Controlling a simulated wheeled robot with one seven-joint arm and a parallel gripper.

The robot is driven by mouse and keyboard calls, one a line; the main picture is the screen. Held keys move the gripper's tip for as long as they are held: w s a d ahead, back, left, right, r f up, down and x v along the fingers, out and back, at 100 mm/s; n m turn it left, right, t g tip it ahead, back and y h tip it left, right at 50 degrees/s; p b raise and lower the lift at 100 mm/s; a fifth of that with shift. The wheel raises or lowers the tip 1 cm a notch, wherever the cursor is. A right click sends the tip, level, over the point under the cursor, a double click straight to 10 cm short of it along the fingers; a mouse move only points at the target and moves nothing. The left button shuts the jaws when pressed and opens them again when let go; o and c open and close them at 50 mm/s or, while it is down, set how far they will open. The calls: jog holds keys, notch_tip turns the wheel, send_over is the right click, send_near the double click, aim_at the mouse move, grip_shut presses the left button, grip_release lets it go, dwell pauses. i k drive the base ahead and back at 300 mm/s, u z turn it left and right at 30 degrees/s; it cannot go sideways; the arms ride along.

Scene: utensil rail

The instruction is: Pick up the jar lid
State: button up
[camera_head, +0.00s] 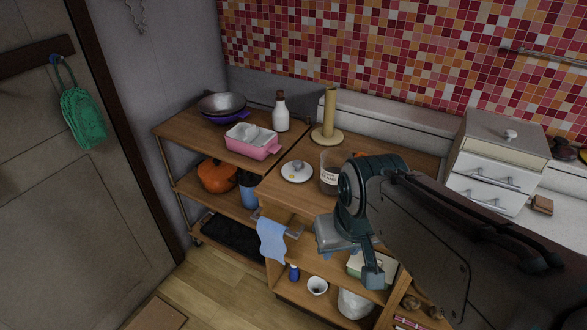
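The jar lid (291,176) looks like a white round disc with a grey knob on top. It lies flat on the wooden cabinet top (273,185), left of a glass jar (330,181) with a dark label. My gripper (350,266) is in front of the cabinet, to the right of the lid and nearer to me. Its fingers point down and look apart, with nothing seen between them. It does not touch the lid. My arm hides the right part of the cabinet top.
A wooden paper-towel stand (328,115) rises behind the lid. A pink dish (252,149), a white bottle (281,113) and stacked bowls (222,105) stand on the left shelf top. A blue cloth (271,239) hangs in front. A white drawer box (497,160) is at right.

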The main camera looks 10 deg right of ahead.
aim_at(296, 171)
jog(key=k, duration=1.05)
jog(key=u, duration=0.9)
jog(key=i, duration=2.1)
jog(key=z, duration=1.15)
jog(key=i, duration=0.6)
jog(key=z, duration=0.5)
